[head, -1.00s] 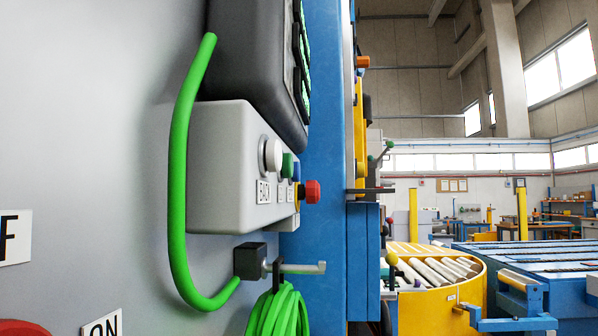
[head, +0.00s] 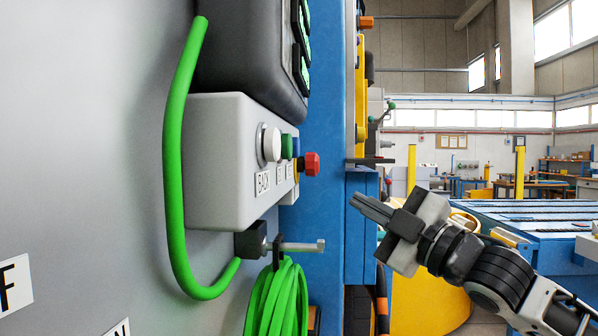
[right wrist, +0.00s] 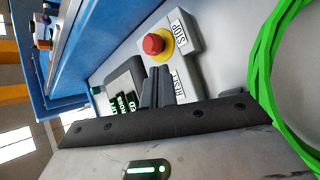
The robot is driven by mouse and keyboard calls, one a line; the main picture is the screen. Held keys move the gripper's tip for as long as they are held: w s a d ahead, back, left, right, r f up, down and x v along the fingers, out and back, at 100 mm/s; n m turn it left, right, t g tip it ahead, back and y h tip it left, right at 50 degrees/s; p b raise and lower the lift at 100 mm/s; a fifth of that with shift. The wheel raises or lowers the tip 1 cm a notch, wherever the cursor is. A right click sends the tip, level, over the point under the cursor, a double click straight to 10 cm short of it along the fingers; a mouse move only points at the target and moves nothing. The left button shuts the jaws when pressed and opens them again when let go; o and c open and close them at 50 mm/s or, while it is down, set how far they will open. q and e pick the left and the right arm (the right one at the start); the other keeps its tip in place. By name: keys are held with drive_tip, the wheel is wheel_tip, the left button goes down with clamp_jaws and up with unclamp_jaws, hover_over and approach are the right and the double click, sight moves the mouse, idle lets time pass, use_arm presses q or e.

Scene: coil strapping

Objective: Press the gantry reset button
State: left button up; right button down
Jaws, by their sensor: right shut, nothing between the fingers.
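A grey control box (head: 225,150) is on the left in the head view. I cannot read which is the reset. In the right wrist view, the red button (right wrist: 153,44) sits on a yellow ring by a STOP label; another label (right wrist: 180,86) is partly hidden by my fingers. My right gripper (head: 354,201) is shut and empty, apart from the box, right of and below the buttons. My left gripper is out of view.
A blue column (head: 330,120) stands behind. Open space lies between the buttons and my right gripper.

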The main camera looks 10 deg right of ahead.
sight(296, 148)
wheel_tip(296, 148, up, 8)
drive_tip(key=s+d+n+t, duration=0.1)
drive_tip(key=s+d, duration=0.1)
drive_tip(key=shift+d+n+y, duration=0.15)
drive_tip(key=shift+n+y, duration=0.15)
drive_tip(key=shift+n, duration=0.1)
drive_tip(key=shift+r, duration=0.1)
drive_tip(key=w+a, duration=0.2)
drive_tip(key=a, duration=0.6)
drive_tip(key=shift+w+a+b, duration=0.2)
drive_tip(key=shift+a+b, duration=0.05)
drive_tip(key=shift+b, duration=0.05)
drive_tip(key=shift+a, duration=0.15)
idle(1.3)
